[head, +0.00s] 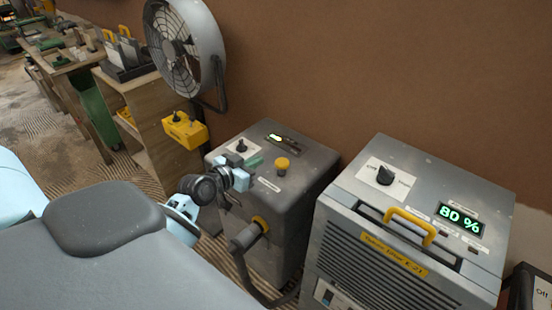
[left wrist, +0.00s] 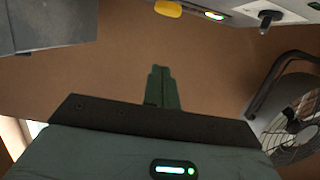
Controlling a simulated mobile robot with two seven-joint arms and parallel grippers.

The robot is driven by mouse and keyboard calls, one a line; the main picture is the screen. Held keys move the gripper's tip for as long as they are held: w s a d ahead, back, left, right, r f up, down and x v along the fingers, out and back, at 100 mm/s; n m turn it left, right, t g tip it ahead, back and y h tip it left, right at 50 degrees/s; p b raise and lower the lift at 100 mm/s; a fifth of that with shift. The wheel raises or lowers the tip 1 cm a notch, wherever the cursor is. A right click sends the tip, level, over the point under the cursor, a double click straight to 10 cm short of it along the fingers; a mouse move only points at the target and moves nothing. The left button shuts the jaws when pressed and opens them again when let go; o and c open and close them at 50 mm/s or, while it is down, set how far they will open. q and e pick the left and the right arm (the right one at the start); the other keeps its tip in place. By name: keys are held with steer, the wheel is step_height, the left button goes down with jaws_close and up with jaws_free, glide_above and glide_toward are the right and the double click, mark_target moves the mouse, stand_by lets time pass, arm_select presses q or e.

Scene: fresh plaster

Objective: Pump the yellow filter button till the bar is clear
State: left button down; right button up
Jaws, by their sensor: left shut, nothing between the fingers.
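The yellow filter button (head: 282,165) stands up from the top of a grey machine (head: 318,168). The bar (head: 281,139) is a dark strip behind the button, with its left part lit yellow-green. My left gripper (head: 255,162) is shut and empty, with its greenish fingertips to the left of the button and apart from it in the picture. In the left wrist view the shut fingers (left wrist: 162,72) point up toward the button (left wrist: 168,7), with a gap between them. The lit bar (left wrist: 214,15) is at that view's top edge. My right gripper is not in view.
A black knob (head: 241,146) sits left of the bar. A grey unit (head: 420,180) reading "80 %" stands close on the right. A fan (head: 184,50) and yellow box (head: 185,130) stand behind left.

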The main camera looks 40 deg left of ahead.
arm_select(q)
steer(key=b, duration=0.1)
glide_above(277, 178)
step_height(277, 178, down, 5)
steer(key=shift+f+b, duration=0.35)
steer(key=shift+f, duration=0.45)
